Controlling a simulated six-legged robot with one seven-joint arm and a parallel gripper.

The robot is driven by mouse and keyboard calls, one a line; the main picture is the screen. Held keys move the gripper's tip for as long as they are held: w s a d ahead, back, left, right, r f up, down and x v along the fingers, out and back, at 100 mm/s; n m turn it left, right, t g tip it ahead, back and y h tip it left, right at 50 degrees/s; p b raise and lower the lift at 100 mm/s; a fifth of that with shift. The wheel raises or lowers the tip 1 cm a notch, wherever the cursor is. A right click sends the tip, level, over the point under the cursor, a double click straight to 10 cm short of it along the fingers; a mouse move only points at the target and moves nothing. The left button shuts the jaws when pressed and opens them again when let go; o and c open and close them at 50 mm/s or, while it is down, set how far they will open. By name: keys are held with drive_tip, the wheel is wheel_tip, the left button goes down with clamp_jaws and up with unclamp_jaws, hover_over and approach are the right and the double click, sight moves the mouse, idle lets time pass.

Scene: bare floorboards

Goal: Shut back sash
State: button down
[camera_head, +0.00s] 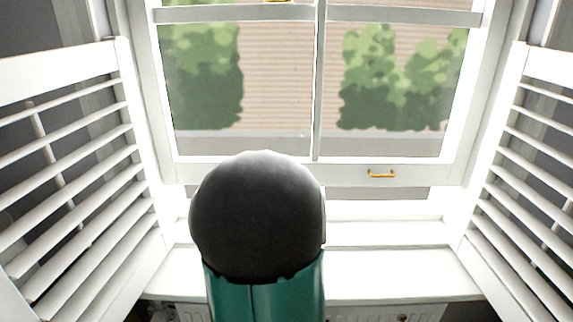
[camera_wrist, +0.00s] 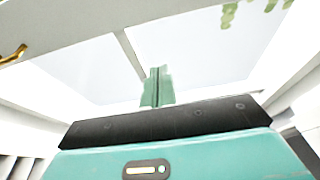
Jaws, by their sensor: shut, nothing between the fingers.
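A white sash window fills the middle of the head view. Its lower sash (camera_head: 420,174) has a bottom rail with a brass handle (camera_head: 381,174) right of centre. A thin strip of outside shows under this rail, so the sash stands slightly raised above the sill (camera_head: 390,270). A white crossbar (camera_head: 400,14) runs above, with a second brass piece (camera_head: 278,1) at the top edge. I cannot tell which sash is the back one. In the wrist view my gripper (camera_wrist: 157,70) is shut and empty, pointing at the panes. A brass handle (camera_wrist: 12,56) shows at upper left. My arm hides my gripper in the head view.
White louvred shutters stand folded open at the left (camera_head: 75,170) and right (camera_head: 535,170), flanking the window. The sill looks bare where it shows. Bushes (camera_head: 390,80) and a pale wall are outside, behind the glass.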

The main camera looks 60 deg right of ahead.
sight(295, 141)
drive_tip(key=x, duration=0.9)
drive_tip(key=shift+d+r, duration=0.1)
drive_tip(key=shift+w+d+f, duration=0.1)
drive_tip(key=shift+d+f, duration=0.1)
drive_tip(key=shift+f, duration=1.65)
wheel_tip(295, 141, down, 9)
